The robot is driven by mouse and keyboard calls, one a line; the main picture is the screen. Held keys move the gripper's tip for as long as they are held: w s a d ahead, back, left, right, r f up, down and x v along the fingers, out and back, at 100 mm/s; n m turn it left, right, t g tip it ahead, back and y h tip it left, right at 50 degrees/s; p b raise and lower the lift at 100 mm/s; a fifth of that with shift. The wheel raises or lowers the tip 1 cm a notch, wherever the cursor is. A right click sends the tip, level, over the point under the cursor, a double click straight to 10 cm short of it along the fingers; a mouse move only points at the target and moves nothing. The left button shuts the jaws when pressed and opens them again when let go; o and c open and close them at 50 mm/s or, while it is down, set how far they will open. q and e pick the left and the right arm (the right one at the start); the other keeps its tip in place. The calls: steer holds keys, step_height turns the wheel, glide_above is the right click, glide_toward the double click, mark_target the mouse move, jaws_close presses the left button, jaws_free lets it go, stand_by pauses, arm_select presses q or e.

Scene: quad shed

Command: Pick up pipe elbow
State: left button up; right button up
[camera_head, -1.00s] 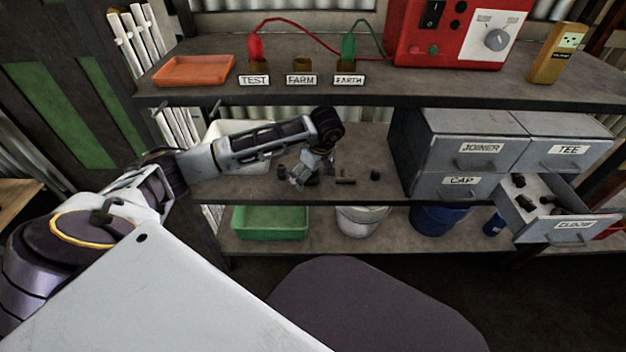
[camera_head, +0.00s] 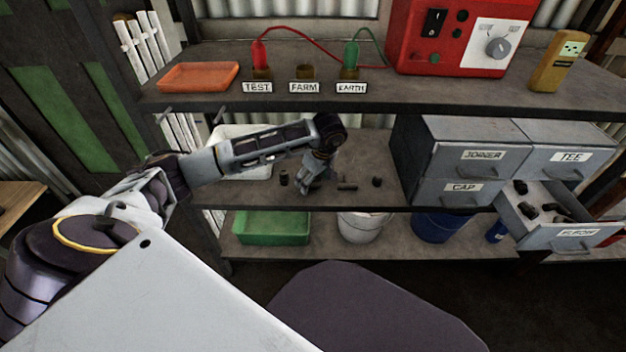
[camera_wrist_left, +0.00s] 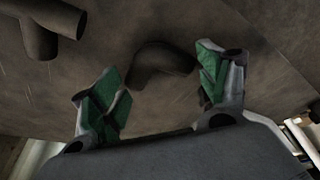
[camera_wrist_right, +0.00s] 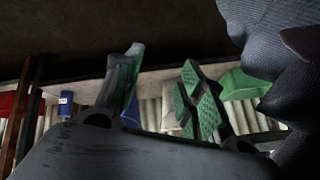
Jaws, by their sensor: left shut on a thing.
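A dark pipe elbow (camera_wrist_left: 158,62) lies on the middle shelf, between the two green-padded fingers of my left gripper (camera_wrist_left: 160,88) in the left wrist view. The gripper is shut on it, though a small gap seems to show beside the left finger. In the head view my left gripper (camera_head: 313,184) points down at the shelf, and the elbow cannot be told apart there. My right gripper (camera_wrist_right: 158,88) shows in the right wrist view with fingers apart and nothing between them.
A dark fitting (camera_head: 284,178) stands left of my left gripper; others (camera_head: 347,186) (camera_head: 377,182) lie to its right. A branched fitting (camera_wrist_left: 42,25) is nearby in the left wrist view. Grey drawers (camera_head: 465,155) stand right, one open drawer (camera_head: 555,232) holding fittings. The upper shelf (camera_head: 300,97) overhangs.

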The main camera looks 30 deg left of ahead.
arm_select(q)
steer(key=shift+s+r+p, duration=0.1)
steer(key=shift+r+p, duration=0.2)
steer(key=shift+r, duration=0.3)
steer(key=s+d, duration=0.1)
steer(key=s+d+p, duration=0.1)
steer(key=s, duration=0.1)
steer(key=s+d, duration=0.1)
steer(key=shift+s, duration=0.3)
steer(key=s+d+p, duration=0.2)
steer(key=s+d, duration=0.4)
steer(key=s, duration=0.4)
steer(key=shift+s+d+p, duration=0.2)
steer(key=shift+s+p, duration=0.1)
steer(key=shift+p, duration=0.05)
arm_select(e)
step_height(320, 180, up, 9)
steer(key=d+g+h, duration=0.1)
steer(key=shift+d+f+n+g, duration=0.2)
steer(key=shift+d+n+g, duration=0.2)
arm_select(q)
steer(key=shift+f, duration=0.1)
arm_select(e)
steer(key=shift+s, duration=0.1)
